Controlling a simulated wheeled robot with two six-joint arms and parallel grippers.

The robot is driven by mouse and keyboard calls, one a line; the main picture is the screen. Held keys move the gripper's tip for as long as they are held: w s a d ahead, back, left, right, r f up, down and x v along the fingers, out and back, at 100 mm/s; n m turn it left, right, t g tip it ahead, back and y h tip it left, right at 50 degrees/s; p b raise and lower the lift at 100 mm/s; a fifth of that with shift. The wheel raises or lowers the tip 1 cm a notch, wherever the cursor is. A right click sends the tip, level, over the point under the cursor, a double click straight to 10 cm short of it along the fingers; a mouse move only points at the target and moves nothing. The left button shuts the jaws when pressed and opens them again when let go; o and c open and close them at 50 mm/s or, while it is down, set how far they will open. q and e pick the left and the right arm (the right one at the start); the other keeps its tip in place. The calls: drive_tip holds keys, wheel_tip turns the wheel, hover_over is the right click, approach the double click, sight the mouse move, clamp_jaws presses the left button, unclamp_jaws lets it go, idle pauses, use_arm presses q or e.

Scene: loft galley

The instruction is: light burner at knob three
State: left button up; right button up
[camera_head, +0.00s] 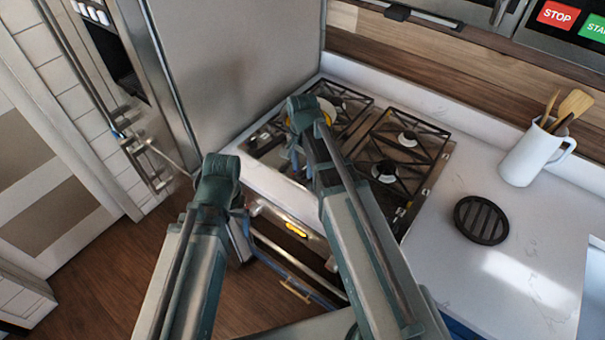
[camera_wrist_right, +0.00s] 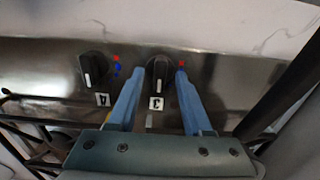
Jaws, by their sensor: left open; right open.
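Knob three (camera_wrist_right: 158,76) is a black dial with a white line, on the shiny steel panel in the right wrist view. Its label 3 looks upside down below it, and a red mark lies to its upper right. My right gripper (camera_wrist_right: 160,73) is open, with its blue fingers on either side of the knob; I cannot tell if they touch it. In the head view, my right gripper (camera_head: 296,158) is over the cooktop (camera_head: 424,146), and its arm hides the knobs. My left gripper (camera_head: 241,216) is open and empty, low in front of the counter.
Knob 4 (camera_wrist_right: 95,68) is left of knob three in the right wrist view, with red and blue marks. Black grates (camera_head: 405,145) cover the burners. A white utensil jug (camera_head: 534,153) and a black round trivet (camera_head: 481,220) stand on the right counter. A grey panel (camera_head: 240,60) rises behind left.

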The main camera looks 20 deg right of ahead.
drive_tip(key=shift+f, duration=0.15)
clamp_jaws()
drive_tip(key=shift+n, duration=0.3)
drive_tip(key=n, duration=0.4)
drive_tip(key=shift+n, duration=0.3)
drive_tip(key=n, duration=1.5)
drive_tip(key=shift+n, duration=0.7)
